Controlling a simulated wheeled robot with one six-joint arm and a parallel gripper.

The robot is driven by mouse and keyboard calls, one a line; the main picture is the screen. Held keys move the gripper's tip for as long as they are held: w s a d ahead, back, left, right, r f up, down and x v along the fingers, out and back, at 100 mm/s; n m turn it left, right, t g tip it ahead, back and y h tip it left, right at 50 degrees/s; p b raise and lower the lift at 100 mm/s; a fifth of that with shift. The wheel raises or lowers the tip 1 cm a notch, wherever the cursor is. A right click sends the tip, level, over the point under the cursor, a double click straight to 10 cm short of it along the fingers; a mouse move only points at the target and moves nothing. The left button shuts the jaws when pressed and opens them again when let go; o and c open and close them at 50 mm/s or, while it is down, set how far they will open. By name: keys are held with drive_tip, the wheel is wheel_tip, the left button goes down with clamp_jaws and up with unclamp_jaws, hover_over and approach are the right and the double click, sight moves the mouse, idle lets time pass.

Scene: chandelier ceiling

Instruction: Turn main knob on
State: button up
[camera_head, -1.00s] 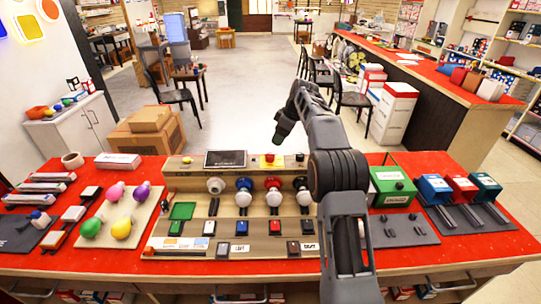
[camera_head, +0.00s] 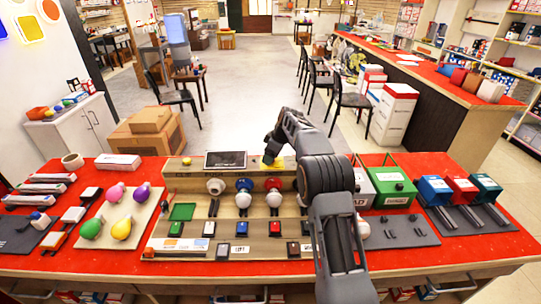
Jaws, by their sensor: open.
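A wooden control panel (camera_head: 184,181) stands on the red table. A yellow plate (camera_head: 277,164) sits on its upper ledge, right of a dark screen (camera_head: 225,160); I take the red knob on this plate to be the main knob, but my gripper now covers it. My gripper (camera_head: 269,153) is open and points down over the plate from behind. Whether its fingers touch the knob or straddle it cannot be told. A small yellow button (camera_head: 187,161) is at the ledge's left end.
White bulbs in coloured sockets, such as the blue socket (camera_head: 243,185) and red socket (camera_head: 273,184), line the panel below the ledge. Switches sit in front of them. Coloured bulbs on a board (camera_head: 101,226) lie left. A green box (camera_head: 393,188) stands right of my arm.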

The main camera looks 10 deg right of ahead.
drive_tip(key=shift+c, duration=0.4)
drive_tip(key=c, duration=0.8)
drive_tip(key=shift+c, duration=0.2)
drive_tip(key=m+t+b, duration=0.1)
drive_tip(key=m, duration=0.3)
drive_tip(key=shift+a+h, duration=0.1)
drive_tip(key=shift+h, duration=0.3)
drive_tip(key=m+h, duration=0.1)
drive_tip(key=m, duration=0.1)
drive_tip(key=m+t, duration=0.1)
drive_tip(key=m, duration=0.1)
drive_tip(key=shift+s+r+h, duration=0.1)
drive_tip(key=shift+r+h, duration=0.05)
drive_tip(key=shift+h, duration=0.25)
drive_tip(key=m+h, duration=0.1)
drive_tip(key=m, duration=0.1)
drive_tip(key=m+p, duration=0.1)
drive_tip(key=m, duration=0.2)
drive_tip(key=shift+a+h, duration=0.1)
drive_tip(key=shift+h, duration=0.3)
drive_tip(key=m, duration=0.2)
drive_tip(key=m+h, duration=0.1)
drive_tip(key=m, duration=0.1)
drive_tip(key=shift+m+h, duration=0.3)
drive_tip(key=shift+m+g, duration=0.3)
